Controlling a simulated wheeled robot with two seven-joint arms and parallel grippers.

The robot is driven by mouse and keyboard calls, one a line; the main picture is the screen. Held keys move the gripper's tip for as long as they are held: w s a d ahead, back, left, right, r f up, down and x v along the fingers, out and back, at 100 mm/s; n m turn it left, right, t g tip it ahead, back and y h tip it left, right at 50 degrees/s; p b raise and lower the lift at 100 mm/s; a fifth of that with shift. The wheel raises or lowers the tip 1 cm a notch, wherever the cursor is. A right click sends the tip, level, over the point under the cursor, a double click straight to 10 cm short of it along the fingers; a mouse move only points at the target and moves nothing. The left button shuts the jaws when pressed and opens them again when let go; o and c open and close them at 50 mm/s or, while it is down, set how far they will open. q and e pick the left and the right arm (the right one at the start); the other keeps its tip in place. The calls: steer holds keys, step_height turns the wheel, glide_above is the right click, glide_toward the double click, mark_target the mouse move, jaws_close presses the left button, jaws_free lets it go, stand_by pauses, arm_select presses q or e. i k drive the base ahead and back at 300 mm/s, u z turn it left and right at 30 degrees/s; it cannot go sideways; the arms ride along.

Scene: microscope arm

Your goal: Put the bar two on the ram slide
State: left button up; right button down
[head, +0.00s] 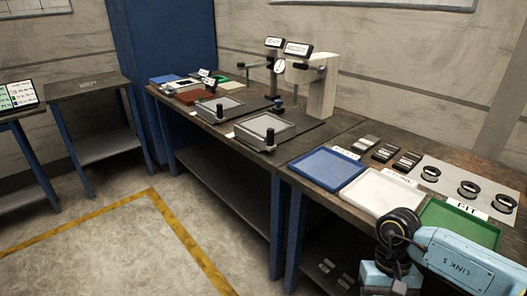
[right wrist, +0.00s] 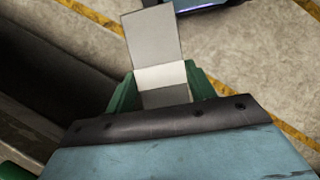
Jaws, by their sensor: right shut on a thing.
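My right gripper (right wrist: 162,90) is shut on a flat grey bar (right wrist: 155,45), which stands out beyond its green fingers. A pale band crosses the bar between the fingers. I cannot tell from its face whether this is bar two. In the head view my right arm is at the lower right, and its gripper is out of the frame. The two bench stands have dark bases with framed grey plates, a nearer plate (head: 265,128) and a farther plate (head: 219,108). I cannot tell which part is the ram slide. My left gripper is not in view.
A blue tray (head: 325,170), a white tray (head: 380,193) and a green tray (head: 459,223) lie on the near bench. Several small grey and black blocks (head: 385,152) and black rings (head: 469,189) lie behind them.

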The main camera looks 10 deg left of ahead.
mark_target(265, 125)
steer(key=u, duration=1.6)
steer(key=i, duration=4.8)
steer(key=z, duration=1.95)
